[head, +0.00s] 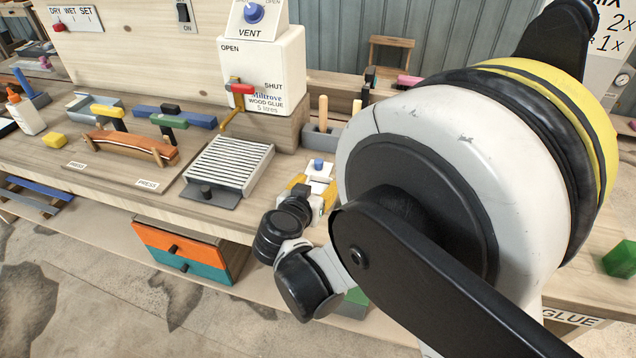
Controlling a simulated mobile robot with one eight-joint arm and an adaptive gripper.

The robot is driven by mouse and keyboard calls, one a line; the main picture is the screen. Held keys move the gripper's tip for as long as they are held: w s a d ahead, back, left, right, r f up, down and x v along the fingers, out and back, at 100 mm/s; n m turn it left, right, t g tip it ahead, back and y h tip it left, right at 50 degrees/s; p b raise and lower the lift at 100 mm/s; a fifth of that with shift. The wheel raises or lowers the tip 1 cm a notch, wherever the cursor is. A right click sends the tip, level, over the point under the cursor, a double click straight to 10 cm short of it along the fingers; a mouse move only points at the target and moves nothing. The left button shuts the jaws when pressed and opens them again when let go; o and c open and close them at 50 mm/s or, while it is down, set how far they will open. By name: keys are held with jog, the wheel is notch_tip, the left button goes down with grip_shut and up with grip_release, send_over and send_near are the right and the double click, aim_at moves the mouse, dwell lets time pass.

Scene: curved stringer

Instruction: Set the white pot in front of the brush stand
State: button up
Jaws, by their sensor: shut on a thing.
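The dark end of my arm, where my gripper (296,204) is, shows small at the middle of the head view, over the bench's front edge. I cannot make out the white pot for certain. A small white item with a blue knob (319,166) shows just beyond my wrist; I cannot tell what it is. A grey block with upright wooden handles (322,136), which looks like the brush stand, stands behind it, partly covered by my arm.
A white glue dispenser (265,75) with a red-handled tap stands on a wooden block. A slatted grey rack (229,163) and a curved wooden piece (130,146) lie to the left. An orange and teal drawer unit (188,250) is below the bench. My arm covers much of the right.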

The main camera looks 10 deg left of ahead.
jog(key=o, duration=1.3)
jog(key=shift+s+r, duration=0.15)
jog(key=shift+r, duration=0.05)
jog(key=d+p+v, duration=0.1)
jog(key=p+v, duration=0.3)
jog(key=v, duration=0.8)
jog(key=w+d+r+g+h, duration=0.1)
jog(key=d+r+g, duration=0.1)
jog(key=d, duration=0.6)
jog(key=w+d+r+g, duration=0.1)
jog(key=w+d+g, duration=0.1)
jog(key=d, duration=0.6)
jog(key=s+d+r+g+y, duration=0.1)
jog(key=s+d+r, duration=0.1)
jog(key=s+d, duration=0.4)
jog(key=s+d+r+g+y, duration=0.1)
jog(key=s+d+r, duration=0.1)
jog(key=s+d, duration=0.4)
jog(key=d, duration=0.3)
jog(key=shift+d+r+n, duration=0.25)
jog(key=shift+r+n, duration=0.05)
jog(key=shift+n, duration=0.1)
